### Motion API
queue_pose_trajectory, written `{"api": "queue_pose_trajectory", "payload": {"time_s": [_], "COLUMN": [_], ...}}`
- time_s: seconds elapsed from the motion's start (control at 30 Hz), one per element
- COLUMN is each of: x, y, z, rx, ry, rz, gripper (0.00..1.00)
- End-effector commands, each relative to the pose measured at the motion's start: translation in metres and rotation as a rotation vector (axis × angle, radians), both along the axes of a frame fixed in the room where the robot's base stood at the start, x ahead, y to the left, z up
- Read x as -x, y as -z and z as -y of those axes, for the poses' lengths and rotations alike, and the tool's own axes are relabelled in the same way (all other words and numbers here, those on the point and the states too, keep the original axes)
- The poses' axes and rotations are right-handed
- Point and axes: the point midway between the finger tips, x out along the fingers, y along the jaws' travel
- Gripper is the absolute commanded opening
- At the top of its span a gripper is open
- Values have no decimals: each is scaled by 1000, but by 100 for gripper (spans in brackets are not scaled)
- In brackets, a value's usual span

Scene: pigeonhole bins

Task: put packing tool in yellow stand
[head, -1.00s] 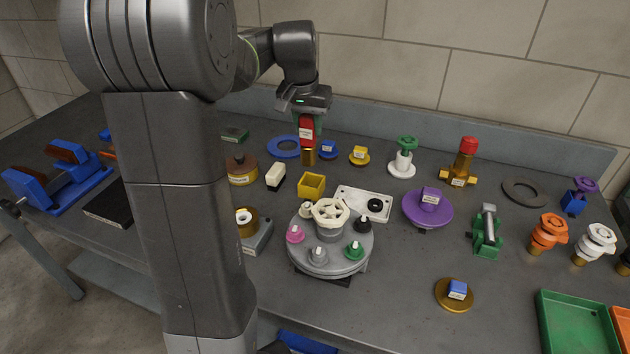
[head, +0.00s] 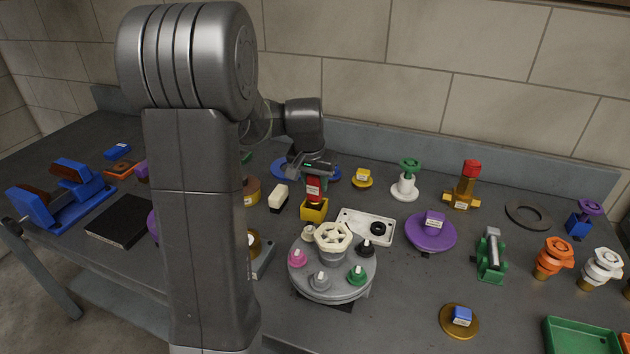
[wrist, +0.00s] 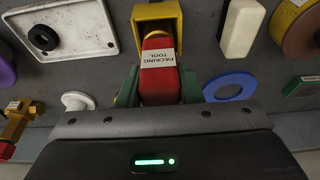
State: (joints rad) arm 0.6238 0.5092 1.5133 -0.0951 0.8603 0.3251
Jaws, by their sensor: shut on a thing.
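The packing tool (head: 314,190) has a red handle with a white label reading PACKING TOOL, and it also shows in the wrist view (wrist: 159,79). My gripper (head: 315,181) is shut on the red handle, with its green fingers on both sides of it in the wrist view (wrist: 159,88). The yellow stand (head: 314,213) is a small open box directly under the tool in the head view. In the wrist view the tool's far end overlaps the opening of the yellow stand (wrist: 176,12). The tool's lower end is hidden, so I cannot tell whether it is inside or just above.
A white block (head: 278,196) stands left of the stand, and a white plate (head: 352,222) with a black ring lies to the right. A grey round fixture (head: 333,279) with a cream handwheel stands in front. A blue ring (wrist: 230,86) lies behind.

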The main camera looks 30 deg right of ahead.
Motion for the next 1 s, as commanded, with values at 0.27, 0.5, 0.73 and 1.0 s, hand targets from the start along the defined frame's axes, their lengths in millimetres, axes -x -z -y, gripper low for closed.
{"api": "queue_pose_trajectory", "payload": {"time_s": [0.27, 0.5, 0.73, 1.0], "x": [0, 0, 1, 10], "y": [3, 3, -9, -63], "z": [0, 0, -1, -13], "rx": [0, 0, 2, 3], "ry": [0, 0, 0, -1], "rz": [0, 0, 3, 5], "gripper": [48, 54, 54, 54]}}
